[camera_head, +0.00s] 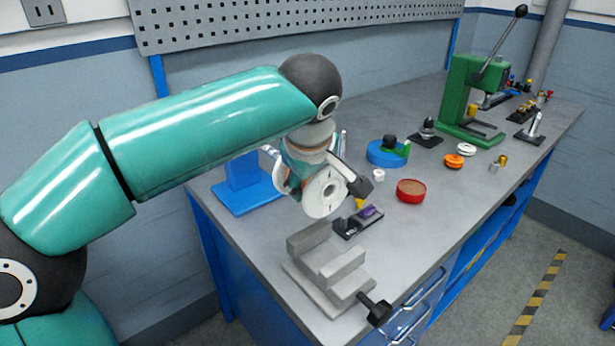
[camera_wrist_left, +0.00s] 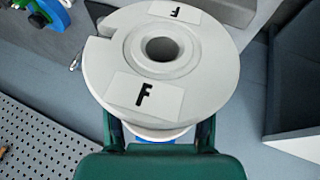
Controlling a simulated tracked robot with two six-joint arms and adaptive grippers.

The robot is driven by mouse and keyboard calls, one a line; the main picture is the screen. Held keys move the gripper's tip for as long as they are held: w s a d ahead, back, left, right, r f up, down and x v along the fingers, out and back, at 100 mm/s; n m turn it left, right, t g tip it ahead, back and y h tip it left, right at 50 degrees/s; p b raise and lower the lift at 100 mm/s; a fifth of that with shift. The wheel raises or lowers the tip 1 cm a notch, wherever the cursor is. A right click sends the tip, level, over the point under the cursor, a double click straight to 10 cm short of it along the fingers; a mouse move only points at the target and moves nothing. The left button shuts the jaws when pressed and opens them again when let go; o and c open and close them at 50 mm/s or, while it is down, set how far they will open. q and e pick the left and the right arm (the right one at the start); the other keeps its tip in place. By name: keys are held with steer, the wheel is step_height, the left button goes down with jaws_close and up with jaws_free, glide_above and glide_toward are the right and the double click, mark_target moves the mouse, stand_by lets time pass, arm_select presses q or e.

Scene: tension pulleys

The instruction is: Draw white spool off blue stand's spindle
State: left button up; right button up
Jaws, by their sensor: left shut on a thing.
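The white spool (camera_head: 324,194) is held in my left gripper (camera_head: 318,172) above the bench, to the right of the blue stand (camera_head: 240,188). In the left wrist view the spool (camera_wrist_left: 103,68) fills the upper middle, with labels marked F on its flange and an empty-looking centre hole. My left gripper (camera_wrist_left: 158,132) is shut on it from below in that view. The blue stand's base is on the bench, partly hidden behind my arm. A pale rod end shows near the stand's top; whether it is the spindle, I cannot tell. My right gripper is not in view.
A grey stepped block vise (camera_head: 328,265) stands at the bench's near edge. A red round dish (camera_head: 411,191), a blue round fixture (camera_head: 386,153) and a green press (camera_head: 463,95) stand to the right. A perforated panel (camera_head: 300,22) is on the wall behind.

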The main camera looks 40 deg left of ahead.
mark_target(334, 205)
arm_select(q)
steer(key=shift+s+d, duration=0.2)
steer(key=shift+d, duration=0.45)
steer(key=shift+s+d, duration=0.2)
steer(key=shift+d, duration=0.45)
steer(key=shift+d, duration=0.1)
steer(key=shift+s+d+b, duration=0.25)
steer(key=shift+d, duration=0.6)
steer(key=shift+s+d+b, duration=0.2)
steer(key=shift+s+d, duration=0.05)
steer(key=shift+d, duration=0.75)
steer(key=shift+r, duration=0.15)
